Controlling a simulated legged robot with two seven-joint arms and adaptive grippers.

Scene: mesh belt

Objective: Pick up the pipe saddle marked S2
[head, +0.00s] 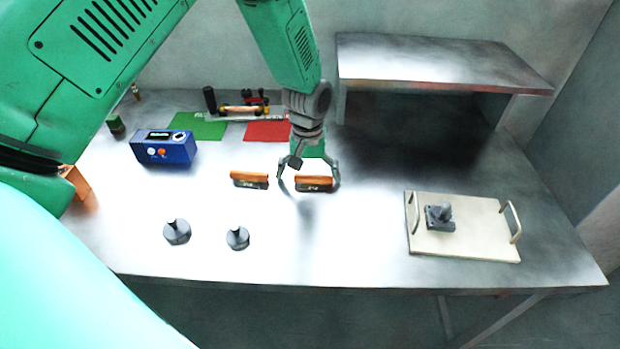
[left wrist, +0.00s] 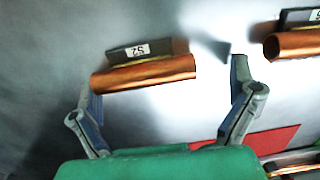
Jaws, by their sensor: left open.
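The pipe saddle marked S2 (head: 314,187) is a dark block with a copper-coloured half-round top, standing on the metal table. In the left wrist view its S2 label (left wrist: 127,51) reads upside down. My left gripper (head: 309,177) is open above it, with one finger off each end of the saddle. In the left wrist view the fingers (left wrist: 165,92) are spread on both sides of the copper part and look clear of it. A second, similar saddle (head: 249,180) stands just to the left; its label is cut off in the left wrist view (left wrist: 295,43). My right gripper is out of view.
A blue box (head: 163,149) stands at left. Green (head: 198,126) and red (head: 267,132) mats lie behind, by a holder with a copper pipe (head: 240,109). Two dark knobbed pieces (head: 177,233) (head: 237,239) stand in front. A cream tray (head: 480,240) carries a grey part (head: 440,218). A raised shelf (head: 430,62) is back right.

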